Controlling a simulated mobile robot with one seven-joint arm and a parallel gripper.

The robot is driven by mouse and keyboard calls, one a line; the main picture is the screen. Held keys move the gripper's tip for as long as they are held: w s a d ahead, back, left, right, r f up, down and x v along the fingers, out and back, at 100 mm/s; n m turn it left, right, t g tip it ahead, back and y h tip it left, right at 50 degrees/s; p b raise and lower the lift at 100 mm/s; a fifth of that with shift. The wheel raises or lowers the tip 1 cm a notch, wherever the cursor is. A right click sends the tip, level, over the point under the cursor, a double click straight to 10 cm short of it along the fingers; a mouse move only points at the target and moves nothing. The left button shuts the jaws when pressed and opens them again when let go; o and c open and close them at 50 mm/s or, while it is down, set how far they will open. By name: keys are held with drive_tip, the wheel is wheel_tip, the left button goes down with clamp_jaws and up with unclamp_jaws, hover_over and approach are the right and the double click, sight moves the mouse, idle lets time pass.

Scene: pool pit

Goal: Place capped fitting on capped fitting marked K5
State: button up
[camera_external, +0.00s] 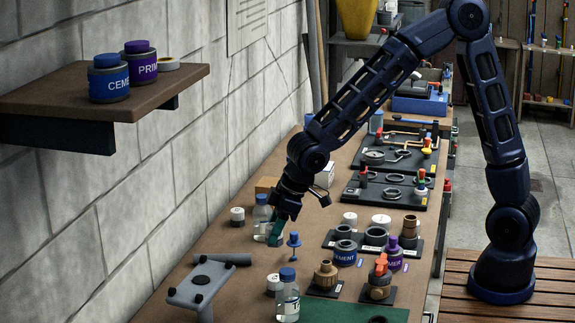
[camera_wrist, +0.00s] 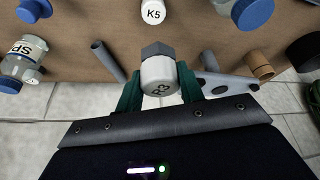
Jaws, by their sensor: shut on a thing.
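My gripper (camera_external: 277,232) is low over the workbench near the wall, its teal fingers pointing down. In the wrist view my gripper (camera_wrist: 159,92) is shut on a white capped fitting (camera_wrist: 159,76) with a grey hexagonal end and the mark R3. A white fitting marked K5 (camera_wrist: 153,12) shows at the top edge, apart from the held one; its upper part is cut off. In the external view small white fittings stand by the wall (camera_external: 237,217) and nearer the front (camera_external: 273,284); their marks are unreadable, so I cannot tell which is K5.
Clear bottles stand close to my gripper (camera_external: 262,211) and near the front (camera_external: 288,300). A grey bracket (camera_external: 198,284) lies at the front left. Dark trays with fittings (camera_external: 357,254) fill the right side. A shelf (camera_external: 110,95) juts from the wall.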

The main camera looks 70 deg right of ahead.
drive_tip(key=shift+f, duration=4.75)
drive_tip(key=shift+f, duration=0.1)
drive_tip(key=o, duration=1)
drive_tip(key=shift+s+d+r, duration=0.1)
drive_tip(key=shift+r, duration=0.5)
drive_tip(key=v, duration=1.1)
drive_tip(key=s+d+r+m+h, duration=0.2)
drive_tip(key=s+d+r+h, duration=0.1)
drive_tip(key=s+d+r, duration=1.05)
drive_tip(key=s+d+r+m, duration=0.1)
drive_tip(key=s+d, duration=0.1)
drive_tip(key=s, duration=0.6)
drive_tip(key=s+d+r+m+y, duration=0.1)
drive_tip(key=s, duration=0.8)
drive_tip(key=shift+s+d, duration=0.25)
drive_tip(key=shift+d, duration=0.15)
